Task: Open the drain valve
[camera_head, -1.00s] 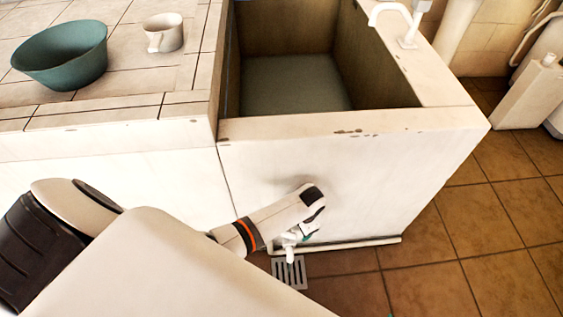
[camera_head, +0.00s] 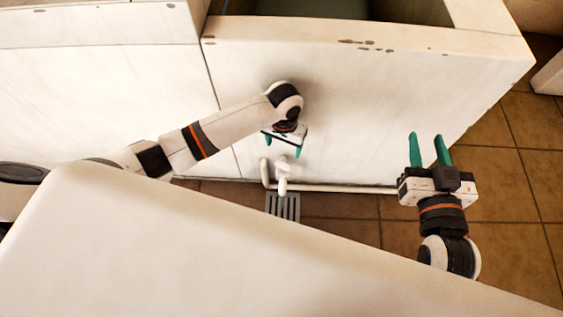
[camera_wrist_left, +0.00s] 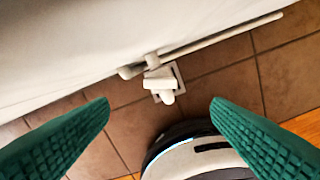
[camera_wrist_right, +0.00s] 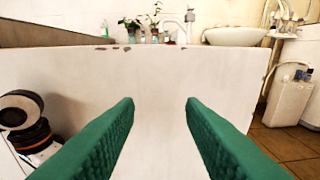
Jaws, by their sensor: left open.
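The white drain valve (camera_head: 283,168) is on the pipe low at the front of the basin, above the floor grate. In the left wrist view the valve (camera_wrist_left: 158,80) shows beyond and between the green fingertips, with clear space around it. My left gripper (camera_head: 284,147) points down just above the valve, open and empty; its fingers are partly hidden by its own hand in the head view. My right gripper (camera_head: 426,142) is open and empty, to the right of the valve and in front of the basin wall.
The white basin wall (camera_head: 350,110) stands close behind my left gripper. A white pipe (camera_head: 340,188) runs along its foot. A floor grate (camera_head: 285,206) lies below the valve. The tiled floor (camera_head: 500,180) at the right is clear. A white sink bowl (camera_wrist_right: 234,36) shows in the right wrist view.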

